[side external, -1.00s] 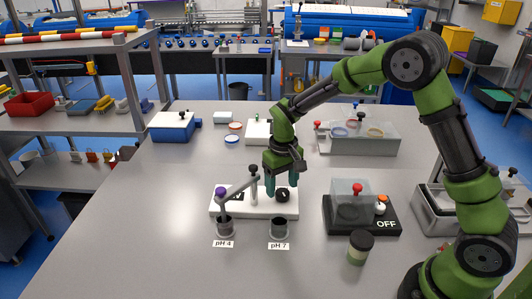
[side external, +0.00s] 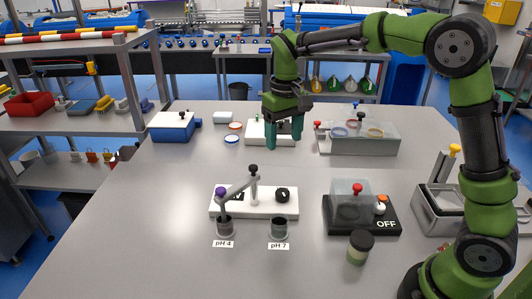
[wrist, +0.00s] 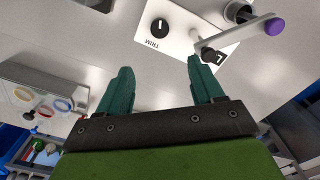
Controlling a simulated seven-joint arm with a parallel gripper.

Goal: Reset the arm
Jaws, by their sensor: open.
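My gripper (side external: 284,136) hangs in the air above the middle of the grey table, pointing down. Its two green fingers are apart with nothing between them, which also shows in the wrist view (wrist: 158,85). In front of it stands the white pH meter base (side external: 265,209) with a black dial (side external: 282,194) and a jointed arm with a purple knob (side external: 221,192). That arm's end is at the pH 4 cup (side external: 225,231). The pH 7 cup (side external: 279,230) stands to the right. The fingers are clear of all of these.
A black unit marked OFF with a clear lid (side external: 350,193) and a dark-lidded jar (side external: 358,246) stand at right front. A grey tub carrier (side external: 362,144) is back right, a blue box (side external: 174,127) back left. The left front table is clear.

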